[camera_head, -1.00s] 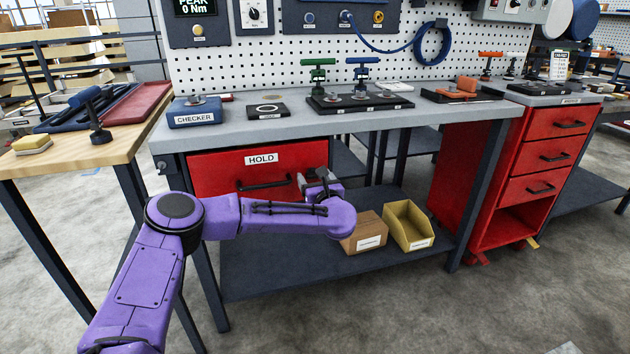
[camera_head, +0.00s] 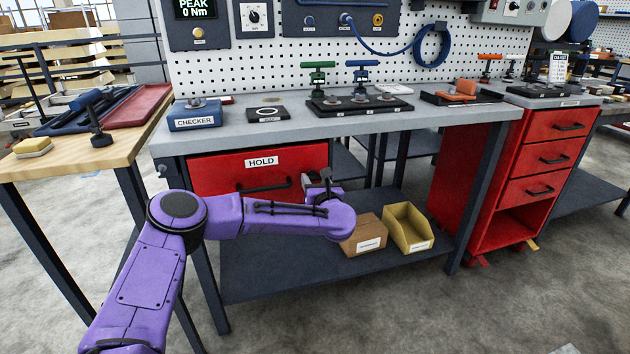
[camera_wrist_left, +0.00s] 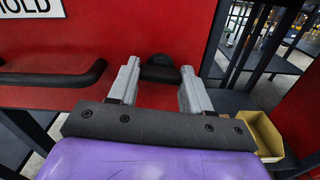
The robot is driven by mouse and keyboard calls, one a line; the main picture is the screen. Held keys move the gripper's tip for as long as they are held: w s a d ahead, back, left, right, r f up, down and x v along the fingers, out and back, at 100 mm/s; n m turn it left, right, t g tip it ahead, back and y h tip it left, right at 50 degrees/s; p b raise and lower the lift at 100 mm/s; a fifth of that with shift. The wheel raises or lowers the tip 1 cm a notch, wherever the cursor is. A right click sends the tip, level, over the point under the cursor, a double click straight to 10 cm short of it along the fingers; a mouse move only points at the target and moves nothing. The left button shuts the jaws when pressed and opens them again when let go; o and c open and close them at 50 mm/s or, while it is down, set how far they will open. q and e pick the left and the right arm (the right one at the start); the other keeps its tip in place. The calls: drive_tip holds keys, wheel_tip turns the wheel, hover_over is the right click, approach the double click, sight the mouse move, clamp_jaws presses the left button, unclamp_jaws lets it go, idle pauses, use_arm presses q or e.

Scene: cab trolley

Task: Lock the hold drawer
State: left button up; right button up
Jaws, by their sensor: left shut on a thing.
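The red hold drawer (camera_head: 215,172) hangs under the left part of the bench, with a white HOLD label (camera_head: 261,162) and a black bar handle (camera_head: 262,187). Its front looks flush or nearly so with the frame. My left gripper (camera_head: 322,184) is at the drawer's right end, right of the handle. In the left wrist view, its grey fingers (camera_wrist_left: 158,78) stand either side of a black rounded knob (camera_wrist_left: 160,69) on the red front and are shut on it. The knob is mostly hidden by my gripper in the head view. My right gripper is not in view.
A cardboard box (camera_head: 364,235) and a yellow bin (camera_head: 408,228) sit on the lower shelf (camera_head: 285,271), right of my left wrist. The bench top (camera_head: 230,130) overhangs the drawer. A red drawer cabinet (camera_head: 510,185) stands at the right.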

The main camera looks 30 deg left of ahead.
use_arm(q)
drive_tip(key=m+p, duration=0.1)
drive_tip(key=m, duration=0.3)
drive_tip(key=shift+r+p, duration=0.15)
drive_tip(key=shift+p, duration=0.2)
drive_tip(key=m+p, duration=0.2)
drive_tip(key=m, duration=0.3)
drive_tip(key=m+p, duration=0.1)
drive_tip(key=m, duration=0.2)
drive_tip(key=shift+p, duration=0.35)
drive_tip(key=shift+m+p, duration=0.8)
drive_tip(key=shift+m, duration=1.4)
drive_tip(key=shift+f, duration=0.2)
drive_tip(key=o, duration=1.1)
drive_tip(key=shift+c, duration=0.2)
drive_tip(key=v, duration=1)
drive_tip(key=shift+s+d, duration=0.15)
drive_tip(key=shift+s, duration=0.1)
